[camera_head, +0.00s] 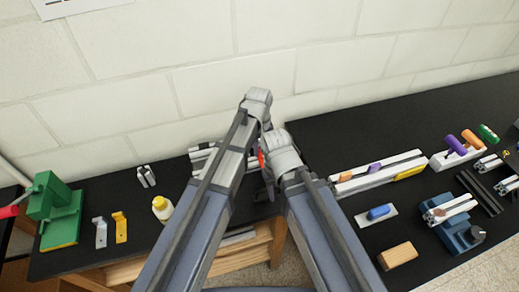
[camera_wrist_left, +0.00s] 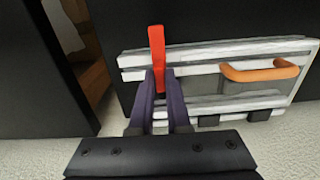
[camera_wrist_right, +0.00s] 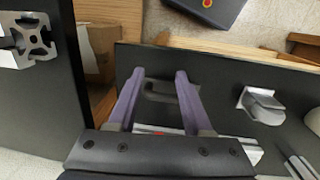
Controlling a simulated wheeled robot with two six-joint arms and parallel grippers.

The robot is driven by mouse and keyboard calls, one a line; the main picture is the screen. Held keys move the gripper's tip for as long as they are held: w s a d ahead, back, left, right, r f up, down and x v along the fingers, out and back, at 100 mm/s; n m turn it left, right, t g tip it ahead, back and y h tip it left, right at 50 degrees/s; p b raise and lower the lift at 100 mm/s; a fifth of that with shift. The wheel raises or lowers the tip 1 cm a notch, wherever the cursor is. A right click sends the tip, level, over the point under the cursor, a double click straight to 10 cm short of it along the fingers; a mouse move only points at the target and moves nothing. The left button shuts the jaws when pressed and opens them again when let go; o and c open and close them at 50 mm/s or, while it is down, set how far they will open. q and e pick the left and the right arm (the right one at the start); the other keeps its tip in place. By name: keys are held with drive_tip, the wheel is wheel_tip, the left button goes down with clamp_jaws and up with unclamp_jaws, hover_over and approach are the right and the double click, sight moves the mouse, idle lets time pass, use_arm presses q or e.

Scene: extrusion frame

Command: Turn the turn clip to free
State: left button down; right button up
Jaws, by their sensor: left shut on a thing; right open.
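The red turn clip (camera_wrist_left: 157,45) stands upright in the left wrist view, at the left end of a silver extrusion frame (camera_wrist_left: 215,48). My left gripper (camera_wrist_left: 160,72) is shut on the clip's lower part, one purple finger on each side. In the head view only a bit of red (camera_head: 262,160) shows between my arms. My right gripper (camera_wrist_right: 160,72) is open, its purple fingers wide apart over the black table top (camera_wrist_right: 215,75). A dim grey part shows between and below them, and I cannot tell what it is. My arms hide most of the frame in the head view.
An orange handle (camera_wrist_left: 260,70) sits on the frame, right of the clip. In the head view a green press (camera_head: 55,210), a yellow-capped bottle (camera_head: 162,207) and brackets stand left. Blocks, a blue fixture (camera_head: 455,222) and handled tools crowd the right table. A gap separates the tables.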

idle(0.4)
use_arm(q)
drive_tip(key=c, duration=0.9)
unclamp_jaws()
wheel_tip(320, 180, up, 8)
drive_tip(key=p, duration=0.8)
drive_tip(key=shift+f, duration=0.1)
use_arm(e)
wheel_tip(320, 180, up, 8)
drive_tip(key=shift+f, duration=0.1)
